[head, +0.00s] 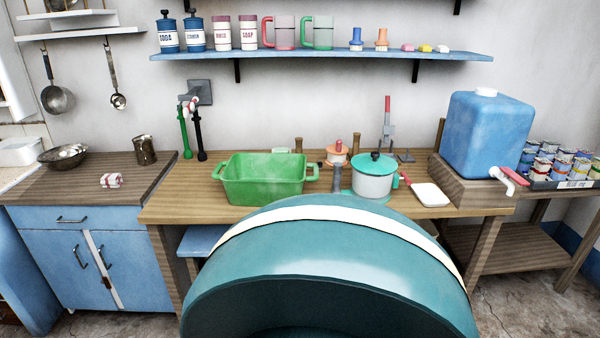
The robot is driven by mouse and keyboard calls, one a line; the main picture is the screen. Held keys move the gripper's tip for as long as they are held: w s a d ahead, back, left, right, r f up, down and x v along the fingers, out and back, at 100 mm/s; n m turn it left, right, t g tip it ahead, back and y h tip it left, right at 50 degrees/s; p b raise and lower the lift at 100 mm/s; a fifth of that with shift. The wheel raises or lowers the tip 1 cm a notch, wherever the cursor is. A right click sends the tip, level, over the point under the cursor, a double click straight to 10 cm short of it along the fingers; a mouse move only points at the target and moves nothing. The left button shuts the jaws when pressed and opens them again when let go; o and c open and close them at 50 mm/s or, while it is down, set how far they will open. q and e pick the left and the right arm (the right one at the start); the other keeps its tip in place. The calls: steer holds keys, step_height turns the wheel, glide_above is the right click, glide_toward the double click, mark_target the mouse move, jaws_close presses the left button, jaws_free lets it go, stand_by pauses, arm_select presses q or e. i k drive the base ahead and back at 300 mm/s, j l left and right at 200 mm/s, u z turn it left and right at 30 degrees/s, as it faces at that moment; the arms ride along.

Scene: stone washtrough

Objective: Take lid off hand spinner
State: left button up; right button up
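The hand spinner looks to be the round white tub (372,186) on the wooden table, right of the green basin. Its teal-green lid (376,165) with a dark knob on top sits on it and looks level. Neither of my grippers is in view, and nothing is seen touching the lid or the tub.
The wooden table (168,205) also bears a green basin (264,185), a white square-headed item with a red handle (430,194), and a blue water container (487,132) on a raised wooden block. Small orange and grey items crowd behind and left of the tub. A large curved teal form hides the table's front middle.

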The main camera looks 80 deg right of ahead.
mark_target(374, 162)
steer(key=z, duration=3.1)
steer(key=i+j+z, duration=0.3)
steer(key=i, duration=0.15)
steer(key=i+j+z, duration=0.35)
steer(key=i+l, duration=0.05)
steer(key=l, duration=0.05)
